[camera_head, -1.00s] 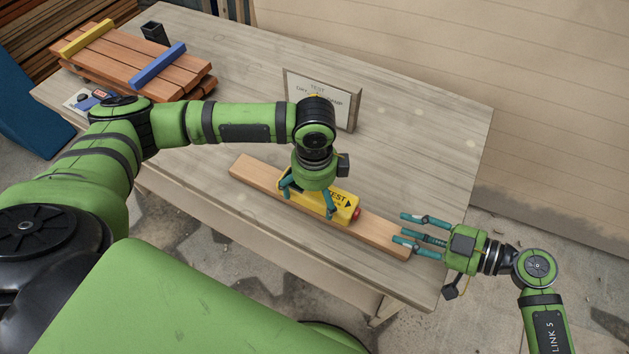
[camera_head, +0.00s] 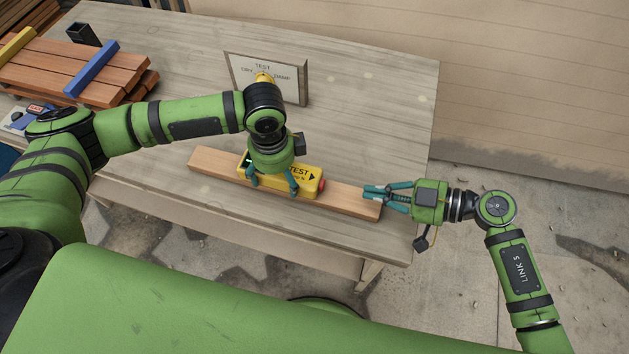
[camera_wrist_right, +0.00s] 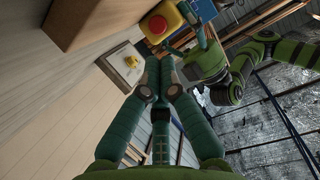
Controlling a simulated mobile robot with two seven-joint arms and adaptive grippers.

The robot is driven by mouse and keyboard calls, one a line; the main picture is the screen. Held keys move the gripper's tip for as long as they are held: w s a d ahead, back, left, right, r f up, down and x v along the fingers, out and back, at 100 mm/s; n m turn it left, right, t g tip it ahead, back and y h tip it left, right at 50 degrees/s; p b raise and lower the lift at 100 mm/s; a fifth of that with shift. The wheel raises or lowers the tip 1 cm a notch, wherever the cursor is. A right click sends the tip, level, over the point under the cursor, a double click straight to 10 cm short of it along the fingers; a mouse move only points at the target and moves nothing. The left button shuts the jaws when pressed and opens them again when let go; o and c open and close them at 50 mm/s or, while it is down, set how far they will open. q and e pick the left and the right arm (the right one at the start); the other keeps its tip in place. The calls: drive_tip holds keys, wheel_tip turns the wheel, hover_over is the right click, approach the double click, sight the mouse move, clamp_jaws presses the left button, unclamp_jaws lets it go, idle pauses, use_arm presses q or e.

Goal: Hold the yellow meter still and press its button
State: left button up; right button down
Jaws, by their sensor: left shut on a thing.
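The yellow meter (camera_head: 308,176), marked TEST with an arrow, lies on a long wooden board (camera_head: 345,198). Its red button (camera_head: 322,185) is on its right end and also shows in the right wrist view (camera_wrist_right: 157,25). My left gripper (camera_head: 272,188) reaches down over the meter and is shut on it, covering its middle. My right gripper (camera_head: 370,192) points left at the board's right end, with its fingers drawn together and empty. A gap separates its fingertips from the button. In the right wrist view the fingertips (camera_wrist_right: 160,72) meet below the button.
A framed sign (camera_head: 283,76) stands behind the meter, with a small yellow thing (camera_head: 264,77) before it. Slatted boards (camera_head: 75,70) with a blue bar (camera_head: 91,68) and a black square cup (camera_head: 83,33) are at the left. The table's (camera_head: 375,110) right part is clear.

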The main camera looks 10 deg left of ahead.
sight(337, 199)
drive_tip(key=s+m+t, duration=0.1)
drive_tip(key=m+t, duration=0.2)
drive_tip(key=m, duration=0.2)
drive_tip(key=s+m+t+y, duration=0.1)
drive_tip(key=s+m+t, duration=0.1)
drive_tip(key=m, duration=0.4)
drive_tip(key=s+m+t+y, duration=0.1)
drive_tip(key=s+m+t, duration=0.1)
drive_tip(key=m+t, duration=0.2)
drive_tip(key=shift+s+d+r+m, duration=0.15)
drive_tip(key=shift+s+d+m, duration=0.1)
drive_tip(key=shift+m, duration=0.45)
drive_tip(key=f+m+t+h, duration=0.1)
drive_tip(key=m, duration=0.1)
drive_tip(key=s+d+f+m+h, duration=0.1)
drive_tip(key=m, duration=0.1)
drive_tip(key=s+d+f+m+t+h, duration=0.1)
drive_tip(key=m, duration=0.2)
drive_tip(key=shift+f+t, duration=0.15)
drive_tip(key=shift+t, duration=0.15)
drive_tip(key=shift+s+d+f+m+h, duration=0.15)
drive_tip(key=shift+d+f+m+h, duration=0.15)
drive_tip(key=shift+f+m+h, duration=0.25)
drive_tip(key=shift+r, duration=0.15)
use_arm(q)
drive_tip(key=shift+s, duration=0.1)
